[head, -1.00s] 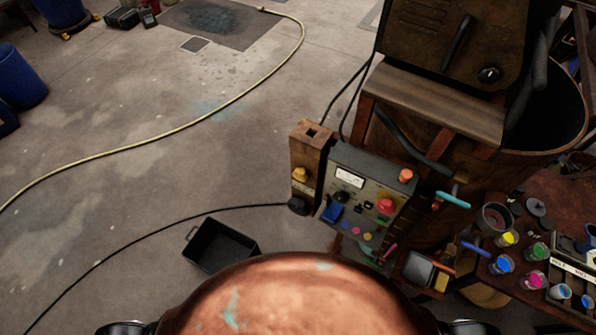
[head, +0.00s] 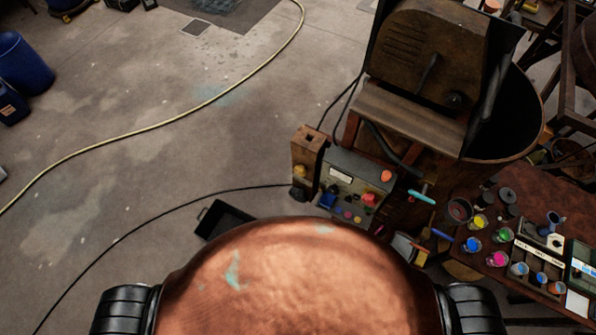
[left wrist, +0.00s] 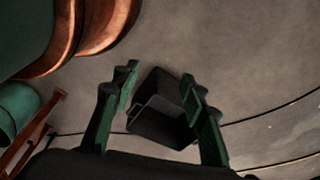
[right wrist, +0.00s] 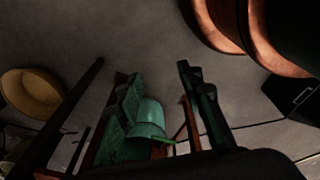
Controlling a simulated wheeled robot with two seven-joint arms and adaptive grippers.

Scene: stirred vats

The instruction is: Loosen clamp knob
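A wooden post (head: 308,150) stands at the left side of a grey control panel (head: 352,182). A dark round knob (head: 299,194) sits low on the post, with a yellow-orange knob (head: 299,170) above it. I cannot tell for certain which is the clamp knob. Neither gripper shows in the head view. In the left wrist view my left gripper (left wrist: 158,85) is open and empty, above a black bin (left wrist: 160,110) on the floor. In the right wrist view my right gripper (right wrist: 160,78) is open, with a teal cylinder (right wrist: 148,118) beyond its fingers, apparently not held.
A large vat (head: 520,135) with a raised brown housing stands behind the panel. A table (head: 560,195) with several paint cups is at right. A yellow hose (head: 170,118) and a black cable (head: 150,215) lie on the floor. The floor at left is mostly clear.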

